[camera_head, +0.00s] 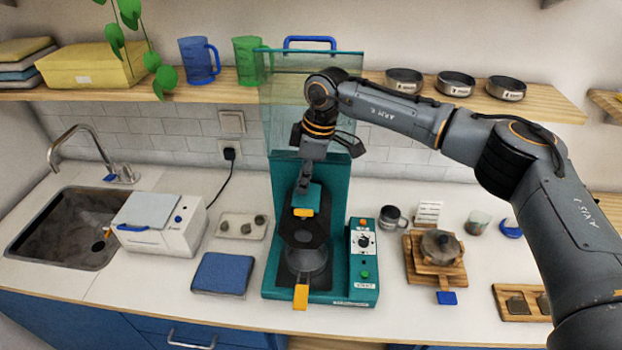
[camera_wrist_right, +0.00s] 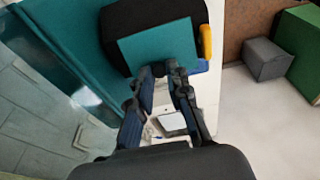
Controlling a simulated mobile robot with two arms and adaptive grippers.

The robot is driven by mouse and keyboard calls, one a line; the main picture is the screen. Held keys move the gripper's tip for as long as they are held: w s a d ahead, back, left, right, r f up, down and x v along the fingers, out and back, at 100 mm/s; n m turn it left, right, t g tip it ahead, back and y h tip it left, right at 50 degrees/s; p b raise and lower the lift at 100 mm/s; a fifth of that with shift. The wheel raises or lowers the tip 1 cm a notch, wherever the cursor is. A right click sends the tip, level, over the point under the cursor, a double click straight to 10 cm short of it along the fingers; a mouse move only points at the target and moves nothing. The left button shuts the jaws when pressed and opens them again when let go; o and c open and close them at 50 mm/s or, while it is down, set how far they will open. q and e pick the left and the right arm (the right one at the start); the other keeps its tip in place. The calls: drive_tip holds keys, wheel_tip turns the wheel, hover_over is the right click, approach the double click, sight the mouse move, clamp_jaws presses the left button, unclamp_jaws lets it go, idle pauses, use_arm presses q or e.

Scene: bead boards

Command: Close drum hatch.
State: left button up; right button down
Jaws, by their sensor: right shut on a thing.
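The teal machine (camera_head: 340,195) stands on the counter. A clear green panel (camera_head: 283,95) with a blue handle (camera_head: 310,43) stands raised at its back; I take this panel to be the hatch. Below it is a dark round drum (camera_head: 307,262) with an orange handle (camera_head: 301,297) in front. My right gripper (camera_head: 305,181) comes down in front of the raised panel, over the drum. It is shut on a teal block (camera_head: 309,196) with an orange tab. In the right wrist view the fingertips (camera_wrist_right: 168,70) meet this teal block (camera_wrist_right: 157,48). My left gripper is out of view.
A control box (camera_head: 363,255) with a dial and green button is on the machine's right. A wooden stand (camera_head: 433,262) is to the right. A shelf (camera_head: 235,80) runs behind, above the counter.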

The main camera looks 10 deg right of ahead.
sight(295, 190)
drive_tip(key=shift+w+a+f+g+h+b, duration=0.15)
drive_tip(key=shift+a+f+g+h+b, duration=0.4)
drive_tip(key=shift+h, duration=0.75)
drive_tip(key=shift+a+f, duration=0.1)
drive_tip(key=shift+f, duration=0.05)
drive_tip(key=c, duration=1.3)
unclamp_jaws()
drive_tip(key=r, duration=1.2)
drive_tip(key=shift+w+a, duration=0.15)
drive_tip(key=shift+a, duration=0.2)
